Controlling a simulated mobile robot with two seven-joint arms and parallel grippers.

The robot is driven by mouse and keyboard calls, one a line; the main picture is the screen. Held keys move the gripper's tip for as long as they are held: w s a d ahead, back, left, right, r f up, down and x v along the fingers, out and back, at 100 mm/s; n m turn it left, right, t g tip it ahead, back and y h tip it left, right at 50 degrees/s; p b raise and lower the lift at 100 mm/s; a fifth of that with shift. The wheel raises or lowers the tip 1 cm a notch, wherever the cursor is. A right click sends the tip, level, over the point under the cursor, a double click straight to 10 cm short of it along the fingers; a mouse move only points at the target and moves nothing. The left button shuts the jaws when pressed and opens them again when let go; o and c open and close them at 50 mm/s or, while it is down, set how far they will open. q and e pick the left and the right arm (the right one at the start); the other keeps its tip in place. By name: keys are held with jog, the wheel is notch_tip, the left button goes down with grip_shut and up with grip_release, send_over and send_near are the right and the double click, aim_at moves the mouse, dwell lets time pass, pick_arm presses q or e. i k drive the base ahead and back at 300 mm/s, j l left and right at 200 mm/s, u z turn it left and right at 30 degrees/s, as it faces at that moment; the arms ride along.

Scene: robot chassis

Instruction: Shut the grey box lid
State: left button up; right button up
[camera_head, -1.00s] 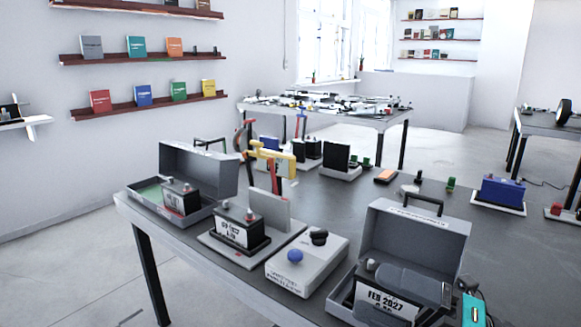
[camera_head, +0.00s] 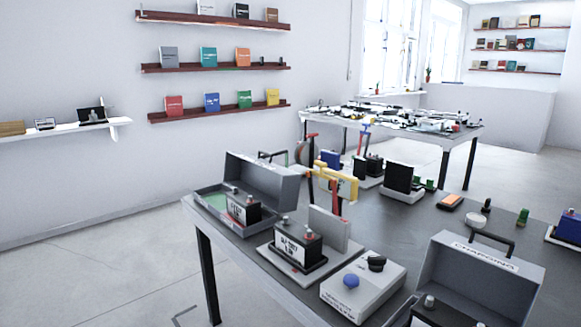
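Two grey boxes with raised lids stand on the dark table (camera_head: 400,228). The left grey box (camera_head: 208,200) is at the table's far left corner. Its lid (camera_head: 262,182) stands open with a handle on top, and a black battery-like block sits at its front. The right grey box (camera_head: 395,318) is at the bottom right, partly cut off by the frame. Its lid (camera_head: 477,283) stands open, with a label and a black handle on its upper edge. Neither of my grippers shows in the view.
Between the boxes stand a black labelled block on a base (camera_head: 296,250) and a white unit with a blue knob (camera_head: 362,287). Yellow and red tools (camera_head: 335,183) stand behind. Open floor (camera_head: 110,265) lies left of the table.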

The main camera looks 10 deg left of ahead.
aim_at(277, 186)
jog(key=i+j+z, duration=0.1)
jog(key=z, duration=1)
jog(key=j+z, duration=0.35)
jog(key=k+j+z, duration=0.15)
jog(key=j+z, duration=0.2)
jog(key=j, duration=0.2)
jog(key=k+j+z, duration=0.15)
jog(key=j, duration=0.25)
jog(key=j+z, duration=0.1)
jog(key=j, duration=0.25)
jog(key=k+j+z, duration=0.15)
jog(key=j, duration=0.2)
jog(key=k+j+z, duration=0.15)
jog(key=j, duration=0.2)
jog(key=k+j+z, duration=0.1)
jog(key=j, duration=0.25)
jog(key=k+j, duration=0.25)
jog(key=j, duration=0.2)
jog(key=k+j, duration=0.2)
jog(key=j, duration=0.2)
jog(key=k+j+z, duration=0.1)
jog(key=k+j, duration=0.15)
jog(key=j, duration=0.2)
jog(key=k+j, duration=0.25)
jog(key=j, duration=0.15)
